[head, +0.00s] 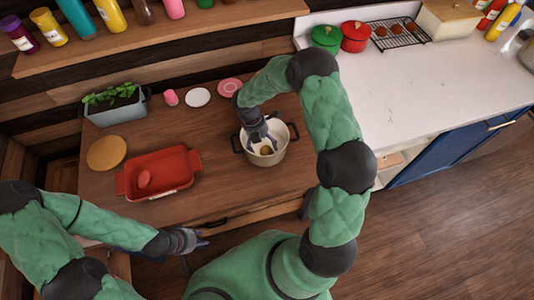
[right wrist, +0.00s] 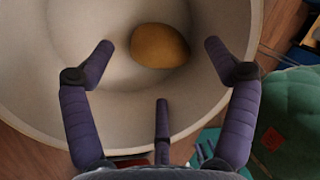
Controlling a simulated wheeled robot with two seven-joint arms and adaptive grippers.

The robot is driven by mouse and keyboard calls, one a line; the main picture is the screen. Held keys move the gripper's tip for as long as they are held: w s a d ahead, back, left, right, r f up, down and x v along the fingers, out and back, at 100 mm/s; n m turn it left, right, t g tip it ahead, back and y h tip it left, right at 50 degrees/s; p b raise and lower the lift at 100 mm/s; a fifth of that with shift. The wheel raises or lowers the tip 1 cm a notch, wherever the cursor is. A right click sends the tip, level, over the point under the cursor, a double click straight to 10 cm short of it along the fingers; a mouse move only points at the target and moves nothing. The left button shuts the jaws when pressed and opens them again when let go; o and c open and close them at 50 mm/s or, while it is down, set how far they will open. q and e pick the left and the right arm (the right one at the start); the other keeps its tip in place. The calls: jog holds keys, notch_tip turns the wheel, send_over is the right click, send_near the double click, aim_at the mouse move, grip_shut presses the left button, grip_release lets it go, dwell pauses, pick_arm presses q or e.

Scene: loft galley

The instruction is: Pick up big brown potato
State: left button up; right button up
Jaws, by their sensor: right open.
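The brown potato (head: 266,150) lies on the bottom of a cream pot (head: 283,153) with dark handles. In the right wrist view the potato (right wrist: 160,46) is a rounded yellow-brown lump on the pot's floor (right wrist: 100,20). My right gripper (head: 262,142) reaches down into the pot from above. In the right wrist view its fingers (right wrist: 160,62) are spread apart on either side of the potato, with nothing between them visibly gripped. My left gripper (head: 190,241) is low at the wooden counter's front edge, away from the pot; its finger opening is unclear.
A red baking dish (head: 180,163) with a reddish oval item (head: 144,178) stands left of the pot. A planter (head: 118,113), a round tan board (head: 107,153), a white plate (head: 198,97) and a pink plate (head: 230,87) lie behind. A white counter (head: 400,100) is mostly clear at right.

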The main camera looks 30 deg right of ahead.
aim_at(265, 150)
jog(key=b+x, duration=0.1)
jog(key=x, duration=0.3)
jog(key=shift+a+f, duration=0.15)
jog(key=shift+f, duration=0.15)
jog(key=c, duration=1.4)
jog(key=shift+r, duration=0.1)
notch_tip(265, 150, up, 10)
jog(key=shift+p, duration=1.2)
jog(key=shift+c, duration=0.2)
